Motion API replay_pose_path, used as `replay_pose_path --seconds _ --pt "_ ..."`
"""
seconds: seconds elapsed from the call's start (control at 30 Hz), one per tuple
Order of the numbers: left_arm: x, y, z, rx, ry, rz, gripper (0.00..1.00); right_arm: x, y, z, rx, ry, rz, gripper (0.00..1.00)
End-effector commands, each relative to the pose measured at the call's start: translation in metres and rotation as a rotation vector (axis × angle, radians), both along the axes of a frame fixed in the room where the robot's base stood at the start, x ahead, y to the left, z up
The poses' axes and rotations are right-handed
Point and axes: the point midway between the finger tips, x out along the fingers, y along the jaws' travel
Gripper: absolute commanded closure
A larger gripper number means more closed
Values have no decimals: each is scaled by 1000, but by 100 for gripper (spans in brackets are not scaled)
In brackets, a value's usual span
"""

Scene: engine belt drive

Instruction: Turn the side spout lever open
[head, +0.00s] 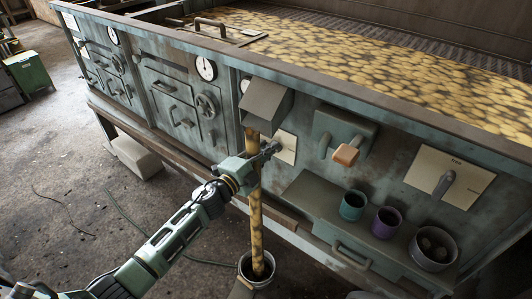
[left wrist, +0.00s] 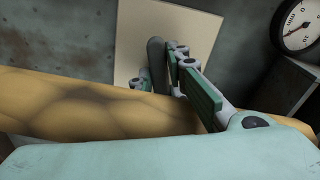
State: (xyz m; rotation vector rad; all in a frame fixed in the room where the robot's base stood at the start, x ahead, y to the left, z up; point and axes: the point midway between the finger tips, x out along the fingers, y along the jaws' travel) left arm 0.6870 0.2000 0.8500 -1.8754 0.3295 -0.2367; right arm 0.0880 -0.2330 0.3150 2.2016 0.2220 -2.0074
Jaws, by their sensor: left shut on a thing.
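The side spout lever (left wrist: 155,58) is a dark grey handle on a pale plate (left wrist: 190,30), which also shows in the head view (head: 287,147). My left gripper (head: 270,148) is at this plate, shut on the lever; its green-padded fingers (left wrist: 170,86) stand on either side of the handle. The fingers hide part of the lever in the head view. A yellow-brown mottled stream (head: 256,215) runs from the grey spout (head: 266,101) down into a bucket (head: 245,272). In the left wrist view the stream (left wrist: 80,100) crosses beside the fingers. My right gripper is out of view.
To the right are a wooden-handled lever (head: 346,155), another plate with a grey lever (head: 445,183), and a shelf with a teal cup (head: 353,205), a purple cup (head: 386,222) and a grey pot (head: 433,248). The floor at the left is mostly clear.

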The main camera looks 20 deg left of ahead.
Motion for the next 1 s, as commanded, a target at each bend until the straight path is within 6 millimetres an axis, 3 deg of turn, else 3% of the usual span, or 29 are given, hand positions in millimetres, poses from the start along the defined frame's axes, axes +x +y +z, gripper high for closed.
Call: replay_pose_path --seconds 0.4,1.0 --pt "0 0 -2 250 -89 -1 100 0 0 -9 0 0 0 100" --pt "-1 -1 -2 320 -114 -2 100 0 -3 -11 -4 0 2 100"
